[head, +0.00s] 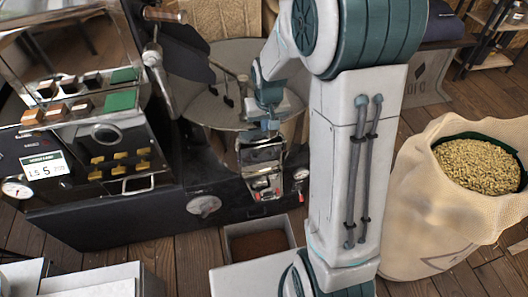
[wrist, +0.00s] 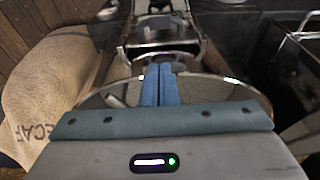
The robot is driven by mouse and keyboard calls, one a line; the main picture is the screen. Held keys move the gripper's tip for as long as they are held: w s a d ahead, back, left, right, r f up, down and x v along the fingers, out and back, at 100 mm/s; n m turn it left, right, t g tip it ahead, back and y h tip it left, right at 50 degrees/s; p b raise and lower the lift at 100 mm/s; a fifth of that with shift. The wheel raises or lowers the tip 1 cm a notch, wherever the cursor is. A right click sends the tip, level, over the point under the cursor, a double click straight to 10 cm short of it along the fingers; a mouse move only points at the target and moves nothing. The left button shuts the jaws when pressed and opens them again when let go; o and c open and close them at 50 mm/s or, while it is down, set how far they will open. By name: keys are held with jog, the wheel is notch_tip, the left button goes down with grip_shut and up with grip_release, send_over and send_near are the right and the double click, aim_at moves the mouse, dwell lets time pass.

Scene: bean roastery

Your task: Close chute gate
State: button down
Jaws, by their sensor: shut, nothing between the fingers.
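The chute (head: 262,158) is a shiny metal fitting on the front of the dark roaster, below the round cooling pan. My gripper (head: 262,130) is over the chute in the head view and partly hides it. In the wrist view, my gripper (wrist: 160,70) has its two blue fingers pressed together, empty, pointing at the metal chute parts (wrist: 160,45). I cannot tell the gate from the rest of the chute, nor whether it stands open, nor whether my fingertips touch it.
The round pan (head: 205,105) lies behind my gripper. A bin of brown grounds (head: 260,243) stands on the floor below the chute. A sack of green beans (head: 425,205) is to the right. A control panel (head: 115,150) with yellow switches is to the left.

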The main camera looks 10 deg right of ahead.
jog(key=f, duration=0.2)
jog(key=b, duration=0.2)
send_near(264, 156)
jog(key=f, duration=0.1)
jog(key=w+f, duration=0.1)
jog(key=f, duration=0.3)
jog(key=shift+w, duration=0.35)
jog(key=shift+s+f, duration=0.15)
jog(key=shift+f, duration=0.55)
notch_tip(264, 156, down, 7)
jog(key=b, duration=0.5)
jog(key=shift+f, duration=0.15)
jog(key=shift+s, duration=0.15)
